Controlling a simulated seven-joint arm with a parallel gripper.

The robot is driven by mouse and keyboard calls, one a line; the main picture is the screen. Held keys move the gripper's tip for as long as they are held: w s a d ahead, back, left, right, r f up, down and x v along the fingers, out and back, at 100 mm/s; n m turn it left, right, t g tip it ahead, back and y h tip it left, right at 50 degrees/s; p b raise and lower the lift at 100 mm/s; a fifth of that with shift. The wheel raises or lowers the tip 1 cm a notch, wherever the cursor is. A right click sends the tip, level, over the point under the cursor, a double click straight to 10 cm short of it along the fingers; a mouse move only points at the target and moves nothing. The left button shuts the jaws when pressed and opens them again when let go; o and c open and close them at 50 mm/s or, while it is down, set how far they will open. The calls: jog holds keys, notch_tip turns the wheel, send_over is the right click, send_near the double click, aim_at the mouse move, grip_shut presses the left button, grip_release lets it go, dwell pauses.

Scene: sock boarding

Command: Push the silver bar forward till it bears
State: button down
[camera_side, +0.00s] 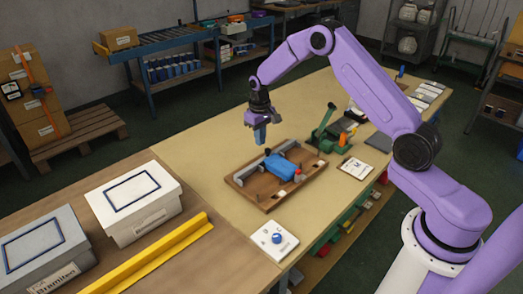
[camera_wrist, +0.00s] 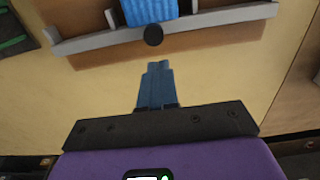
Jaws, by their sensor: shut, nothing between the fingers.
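The silver bar (camera_side: 249,168) lies along the far-left side of a shallow wooden tray (camera_side: 265,203). In the wrist view the bar (camera_wrist: 215,19) runs across the top, slightly tilted, with a round black knob (camera_wrist: 153,35) at its middle. A ribbed blue sock (camera_side: 284,164) lies in the tray on the other side of the bar; it also shows in the wrist view (camera_wrist: 150,9). My gripper (camera_side: 260,142) is shut and empty, its blue fingers pointing down behind the bar. In the wrist view the fingertips (camera_wrist: 159,66) appear apart from the knob. Contact between bar and sock is unclear.
A green lever device (camera_side: 324,128) stands behind the tray. A white card (camera_side: 356,168) lies to its right, and a white plate with a blue knob (camera_side: 275,239) in front. White box (camera_side: 133,203) and yellow rail (camera_side: 150,258) are at left.

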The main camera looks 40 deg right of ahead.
notch_tip(320, 180, up, 6)
dwell(0.8)
jog(key=s+a+r+n, duration=0.3)
jog(key=s+a+r, duration=0.2)
jog(key=s+a, duration=0.3)
jog(key=s+a+r+n, duration=0.35)
jog(key=s+a, duration=0.25)
jog(key=s, duration=0.4)
jog(key=s+d+r+n, duration=0.1)
jog(key=s+d+n, duration=0.1)
jog(key=s, duration=1)
jog(key=s+d+n, duration=0.1)
jog(key=s+n, duration=0.3)
jog(key=s, duration=0.8)
jog(key=shift+d+r, duration=0.35)
jog(key=shift+w, duration=0.1)
